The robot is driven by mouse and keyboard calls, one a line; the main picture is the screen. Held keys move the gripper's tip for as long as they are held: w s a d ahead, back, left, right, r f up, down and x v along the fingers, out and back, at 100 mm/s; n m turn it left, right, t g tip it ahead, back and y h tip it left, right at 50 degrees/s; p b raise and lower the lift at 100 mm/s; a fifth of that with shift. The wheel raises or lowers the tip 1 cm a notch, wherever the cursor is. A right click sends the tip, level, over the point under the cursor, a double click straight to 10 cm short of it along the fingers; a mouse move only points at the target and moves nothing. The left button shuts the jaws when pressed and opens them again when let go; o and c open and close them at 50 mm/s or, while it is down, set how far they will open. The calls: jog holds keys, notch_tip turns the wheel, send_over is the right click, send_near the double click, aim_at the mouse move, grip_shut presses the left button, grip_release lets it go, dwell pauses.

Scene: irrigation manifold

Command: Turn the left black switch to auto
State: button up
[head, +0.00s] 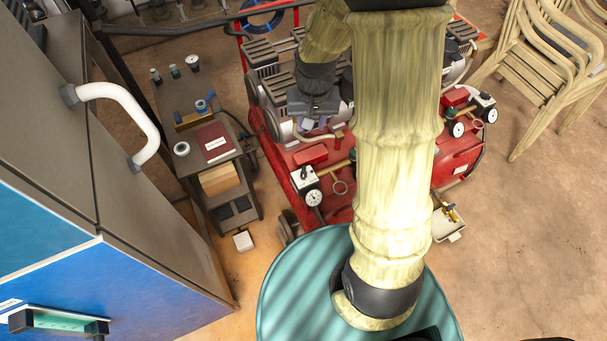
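A red machine (465,165) with grey motor units on top stands in the upper middle. On its front left is a small white-faced box (300,182) with a black switch (304,171) on top and a round gauge (314,198) below it. The switch's setting is too small to read. A similar box with a black switch (487,98) sits at the right end of the machine. My gripper (309,124) is over the machine, above the left switch in the picture and apart from it. Its fingers are small and partly hidden by my arm.
A small grey cart (178,140) with tools, a book and boxes stands to the left. A grey and blue cabinet (135,265) with a white handle (125,105) fills the far left. Stacked chairs (545,75) stand upper right. The floor (540,250) at lower right is clear.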

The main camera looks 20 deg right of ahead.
jog(key=m+g+b, duration=0.1)
jog(key=m+b, duration=0.1)
jog(key=b, duration=0.3)
send_over(304, 169)
notch_tip(304, 169, down, 14)
notch_tip(304, 169, down, 17)
jog(key=shift+f+b, duration=0.15)
jog(key=shift+b, duration=0.85)
grip_shut()
